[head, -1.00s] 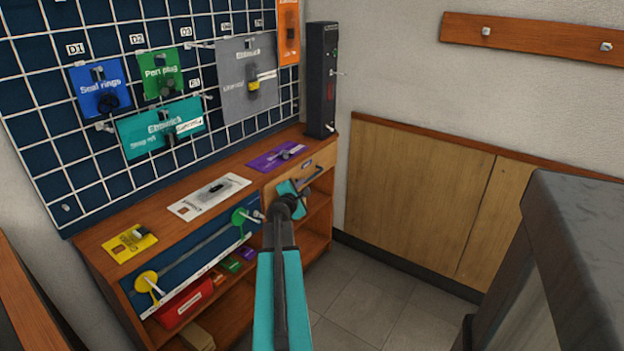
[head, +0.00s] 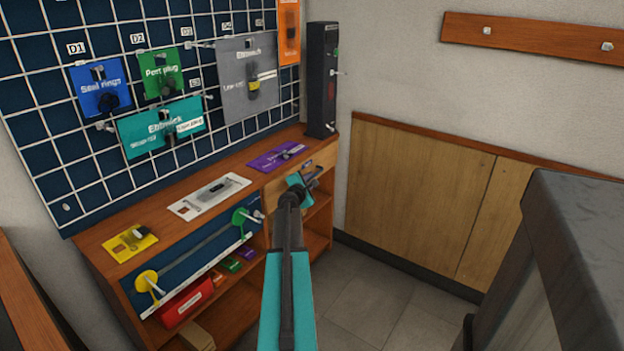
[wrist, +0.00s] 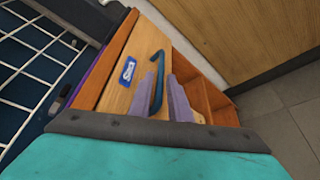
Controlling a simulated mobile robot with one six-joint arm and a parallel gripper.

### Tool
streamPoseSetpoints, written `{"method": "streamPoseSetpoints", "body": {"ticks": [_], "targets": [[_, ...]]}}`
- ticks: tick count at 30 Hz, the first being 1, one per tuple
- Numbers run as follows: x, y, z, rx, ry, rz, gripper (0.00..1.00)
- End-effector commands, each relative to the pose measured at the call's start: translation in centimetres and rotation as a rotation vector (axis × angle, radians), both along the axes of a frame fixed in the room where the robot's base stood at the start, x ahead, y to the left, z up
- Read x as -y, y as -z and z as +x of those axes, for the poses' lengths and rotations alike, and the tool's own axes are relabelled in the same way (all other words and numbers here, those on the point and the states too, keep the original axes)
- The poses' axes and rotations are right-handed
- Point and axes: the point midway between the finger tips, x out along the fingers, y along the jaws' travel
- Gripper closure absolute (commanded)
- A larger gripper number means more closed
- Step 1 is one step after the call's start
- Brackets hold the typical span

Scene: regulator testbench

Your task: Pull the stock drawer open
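The stock drawer (head: 322,160) is a pale wood front at the right end of the bench, just under its top, and looks shut. In the wrist view its front (wrist: 136,62) carries a blue label reading "Stock" and a dark blue bar handle (wrist: 157,85). In the head view my gripper (head: 311,181) is right at the handle, and my arm hides part of the drawer front.
Open shelves (head: 317,228) lie below the drawer. A purple card (head: 277,157) and a white card (head: 209,195) lie on the bench top. A black upright box (head: 322,80) stands at the back right corner. A dark grey cabinet (head: 575,250) is at the right; floor between is clear.

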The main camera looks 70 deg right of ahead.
Motion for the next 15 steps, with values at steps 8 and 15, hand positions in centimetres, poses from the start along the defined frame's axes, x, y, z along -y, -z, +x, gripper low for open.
{"method": "streamPoseSetpoints", "body": {"ticks": [8,15], "targets": [[2.1,0.5,0.2,0.0,0.0,0.0,0.83],[2.6,0.6,0.2,0.0,0.0,0.0,0.83]]}}
